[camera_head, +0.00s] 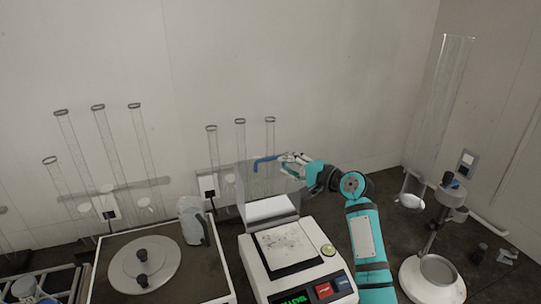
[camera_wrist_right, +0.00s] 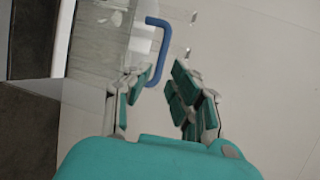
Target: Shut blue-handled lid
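The clear lid (camera_head: 262,188) stands raised at the back of the white machine (camera_head: 264,272) in the head view. Its blue handle (camera_head: 266,161) sticks out near the lid's top edge. My right gripper (camera_head: 284,159) is at the right end of the handle. In the right wrist view, the blue handle (camera_wrist_right: 160,48) lies ahead of and between the fingers of my right gripper (camera_wrist_right: 158,80). The fingers are apart, with a clear gap, and nothing is gripped. My left gripper is in neither view.
A round grey plate with black knobs (camera_head: 145,265) sits at the left, with a clear jug (camera_head: 193,222) behind it. Tall glass tubes (camera_head: 240,150) line the back wall. A white stand (camera_head: 432,280) with a metal column is at the right.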

